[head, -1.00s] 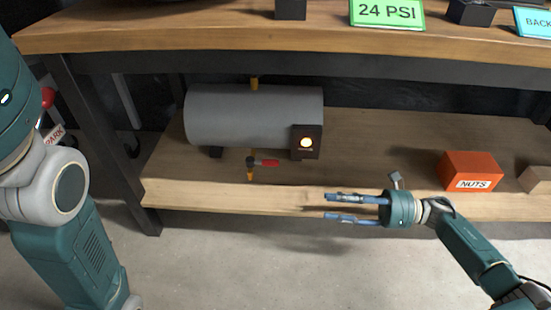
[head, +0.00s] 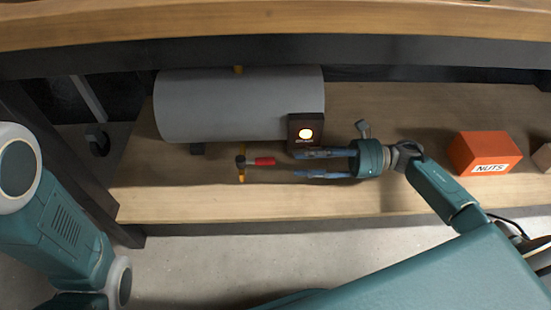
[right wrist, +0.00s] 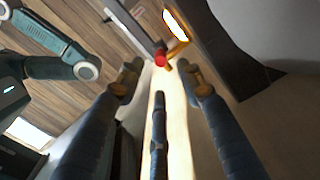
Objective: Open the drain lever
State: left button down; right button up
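The drain lever (head: 265,161) has a red grip and sits on a small dark valve (head: 240,161) below the grey tank (head: 235,105). The lever points to the right, sideways to the brass drain pipe (head: 242,179). My right gripper (head: 297,165) is open, its fingers pointing left at the lever's red end, with a small gap between. In the right wrist view the red lever tip (right wrist: 160,60) shows ahead, between the spread fingers. My left arm is at the left, and its gripper is not in view.
A dark box with a lit lamp (head: 305,132) is at the tank's right end, close above my right fingers. An orange NUTS box (head: 485,152) stands right on the lower wooden shelf (head: 390,205). The bench top (head: 270,22) overhangs. The shelf front is clear.

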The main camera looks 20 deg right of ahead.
aim_at(257, 161)
jog(key=b+x, duration=0.1)
jog(key=x, duration=0.5)
jog(key=shift+f+b, duration=0.2)
jog(key=shift+b, duration=0.1)
jog(key=shift+w+a+r, duration=0.1)
jog(key=shift+w+a, duration=0.1)
jog(key=shift+a, duration=0.35)
grip_shut()
